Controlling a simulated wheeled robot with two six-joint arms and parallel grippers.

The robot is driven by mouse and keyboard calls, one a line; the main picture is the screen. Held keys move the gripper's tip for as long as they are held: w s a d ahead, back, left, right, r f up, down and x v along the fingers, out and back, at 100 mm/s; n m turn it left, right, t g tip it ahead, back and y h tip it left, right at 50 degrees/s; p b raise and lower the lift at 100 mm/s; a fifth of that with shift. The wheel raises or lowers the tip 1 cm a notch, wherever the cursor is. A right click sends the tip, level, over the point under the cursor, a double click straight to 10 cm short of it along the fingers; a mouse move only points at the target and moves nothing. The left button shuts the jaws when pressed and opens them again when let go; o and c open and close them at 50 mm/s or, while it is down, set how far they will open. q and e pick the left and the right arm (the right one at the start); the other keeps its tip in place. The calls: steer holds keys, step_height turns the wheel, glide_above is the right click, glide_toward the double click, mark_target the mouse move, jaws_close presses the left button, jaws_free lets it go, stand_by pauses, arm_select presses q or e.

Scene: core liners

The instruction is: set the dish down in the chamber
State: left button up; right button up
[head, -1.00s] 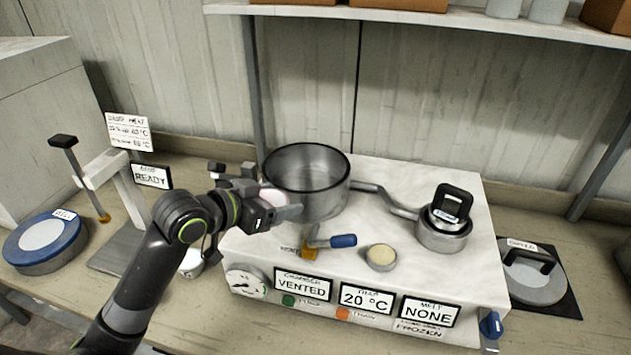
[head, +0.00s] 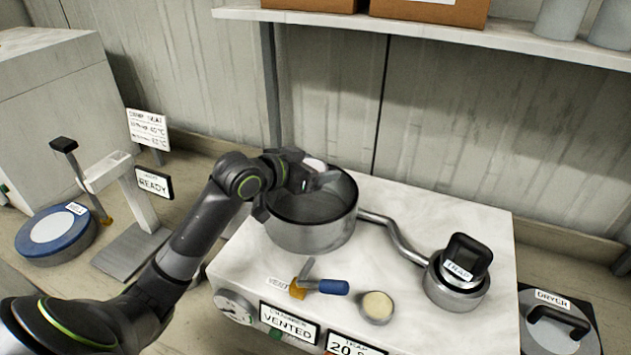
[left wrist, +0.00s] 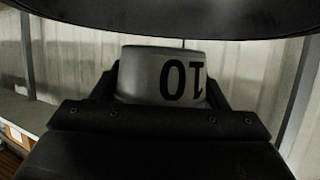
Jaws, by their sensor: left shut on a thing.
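The chamber (head: 312,236) is a round, open-topped metal pot on the white marbled top of the unit. My left gripper (head: 318,181) is over the chamber's back left rim, with its fingers reaching across the opening. In the left wrist view it is shut on the dish (left wrist: 150,74), a small pale grey round dish with dark digits on its side. In the head view only a pale sliver of the dish may show beside the fingers. I cannot tell how high the dish is above the chamber floor. My right gripper is not in view.
A blue-handled valve (head: 319,287) and a pale round cap (head: 377,306) sit in front of the chamber. A pipe runs right to the trap (head: 456,279). The display (head: 288,324) reads VENTED. A stand and a blue-rimmed round plate (head: 55,236) are at left, the dryer (head: 560,325) at right.

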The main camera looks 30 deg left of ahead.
arm_select(q)
steer(key=shift+f, duration=0.4)
step_height(320, 180, down, 3)
steer(key=shift+p, duration=0.3)
steer(key=shift+f, duration=0.6)
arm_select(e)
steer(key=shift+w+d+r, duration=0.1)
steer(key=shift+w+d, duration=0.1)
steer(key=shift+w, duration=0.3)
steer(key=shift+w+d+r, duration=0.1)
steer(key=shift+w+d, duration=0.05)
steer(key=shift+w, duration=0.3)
arm_select(q)
steer(key=o, duration=1.1)
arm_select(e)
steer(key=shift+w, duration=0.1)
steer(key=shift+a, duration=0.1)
